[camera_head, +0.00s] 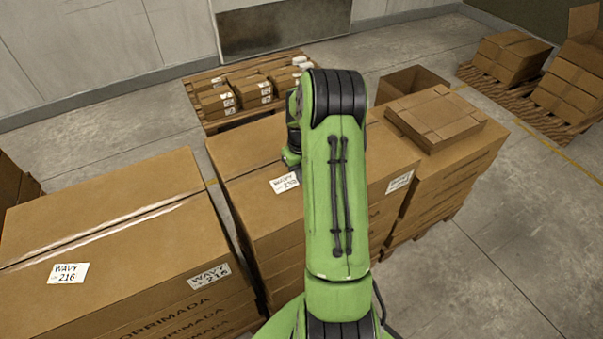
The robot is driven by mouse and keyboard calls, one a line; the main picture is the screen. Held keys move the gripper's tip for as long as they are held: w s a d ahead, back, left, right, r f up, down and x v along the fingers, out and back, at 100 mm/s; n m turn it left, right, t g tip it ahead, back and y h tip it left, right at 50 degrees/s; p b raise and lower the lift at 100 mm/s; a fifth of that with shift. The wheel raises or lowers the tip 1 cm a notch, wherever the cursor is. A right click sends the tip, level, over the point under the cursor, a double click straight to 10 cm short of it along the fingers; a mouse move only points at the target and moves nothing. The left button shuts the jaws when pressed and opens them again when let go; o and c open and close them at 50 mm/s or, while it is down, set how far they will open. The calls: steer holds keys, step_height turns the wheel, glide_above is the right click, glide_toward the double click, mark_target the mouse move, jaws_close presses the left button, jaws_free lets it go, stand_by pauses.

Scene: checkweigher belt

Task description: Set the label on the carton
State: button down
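A large brown carton (240,153) stands in the middle, largely covered by my green arm. A white label (285,183) with black print shows at its top, just left of my arm; I cannot tell whether it lies flat or is held. Another white label (400,182) is on its front side, right of my arm. A large carton (110,210) at left bears a white label reading WAVY 216 (68,273) on top and a similar one (209,277) on its front. My gripper's fingers are hidden behind my arm; a wrist part shows just above the middle label.
A flat carton (436,116) lies on the stack at right, with an open box (411,81) behind. Small labelled boxes (249,89) sit on a pallet at the back. More cartons (511,57) stand on a pallet at far right. Grey floor (500,240) is clear at right.

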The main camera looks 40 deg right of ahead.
steer(key=c, duration=1.4)
jaws_free()
steer(key=shift+o, duration=0.2)
step_height(320, 180, up, 12)
steer(key=p, duration=0.3)
steer(key=a+r+n+t+h, duration=0.1)
steer(key=a+r+n, duration=0.7)
steer(key=n, duration=0.2)
steer(key=s+a+r+n+t, duration=0.2)
steer(key=s+a+n, duration=0.7)
steer(key=n, duration=0.5)
steer(key=s+a+r+n+t+y, duration=0.1)
steer(key=s+a+r+n+t, duration=0.1)
steer(key=s+a+n, duration=0.7)
steer(key=a+r+n, duration=0.1)
steer(key=n, duration=0.5)
steer(key=shift+t, duration=0.3)
